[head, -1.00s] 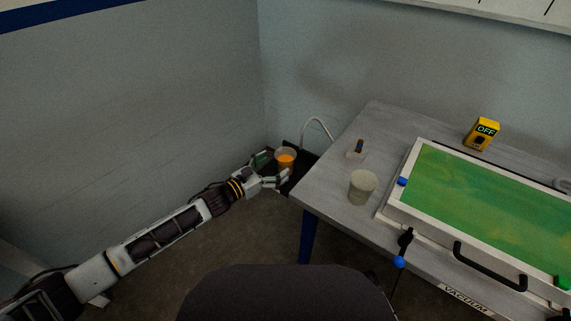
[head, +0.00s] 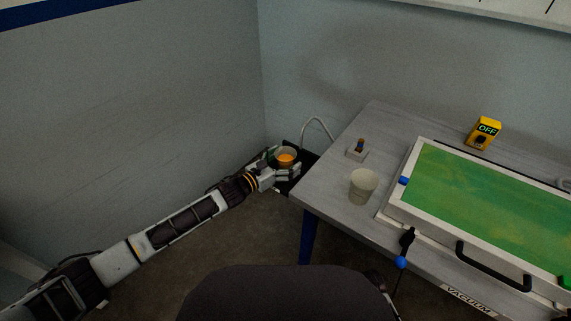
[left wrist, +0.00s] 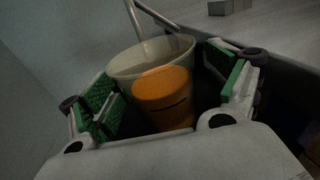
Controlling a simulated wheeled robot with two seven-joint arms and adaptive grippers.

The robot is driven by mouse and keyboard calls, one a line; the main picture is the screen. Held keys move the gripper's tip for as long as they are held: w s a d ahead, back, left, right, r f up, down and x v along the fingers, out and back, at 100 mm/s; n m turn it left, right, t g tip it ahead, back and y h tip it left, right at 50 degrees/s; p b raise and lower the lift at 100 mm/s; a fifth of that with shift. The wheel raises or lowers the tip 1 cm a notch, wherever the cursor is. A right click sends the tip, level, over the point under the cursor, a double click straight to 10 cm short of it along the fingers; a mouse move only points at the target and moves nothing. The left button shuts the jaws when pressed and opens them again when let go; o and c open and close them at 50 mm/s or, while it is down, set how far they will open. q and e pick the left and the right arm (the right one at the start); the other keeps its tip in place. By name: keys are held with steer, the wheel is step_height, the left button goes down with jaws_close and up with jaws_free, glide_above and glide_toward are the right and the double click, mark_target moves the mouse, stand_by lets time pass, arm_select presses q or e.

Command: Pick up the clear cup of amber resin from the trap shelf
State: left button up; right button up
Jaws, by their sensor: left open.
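The clear cup of amber resin (head: 286,158) stands on the dark trap shelf (head: 310,160) beyond the left end of the table. In the left wrist view the cup (left wrist: 160,85) shows its clear rim above orange contents. My left gripper (head: 283,168) is open around the cup. In the left wrist view its green-padded fingers (left wrist: 168,98) stand on both sides of the cup, with a visible gap on the right. Contact on the left side is hard to tell. The cup's lower part is hidden by the gripper's palm.
A grey table (head: 335,190) stands to the right of the shelf, its corner close to my gripper. It carries an empty-looking translucent cup (head: 363,187), a small block (head: 357,151), a yellow box reading OFF (head: 484,133) and a green-filled tray (head: 399,208). A pale hose (head: 318,121) rises behind the shelf.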

steer(key=shift+w+r, duration=0.1)
steer(key=shift+w, duration=0.1)
arm_select(q)
steer(key=c, duration=1.1)
arm_select(e)
steer(key=shift+w, duration=0.1)
arm_select(q)
steer(key=shift+r, duration=0.1)
steer(key=shift+r, duration=0.6)
steer(key=shift+r+p, duration=1.25)
steer(key=shift+r, duration=3.05)
arm_select(e)
step_height(320, 180, down, 7)
steer(key=d, duration=0.1)
steer(key=shift+s+d, duration=0.25)
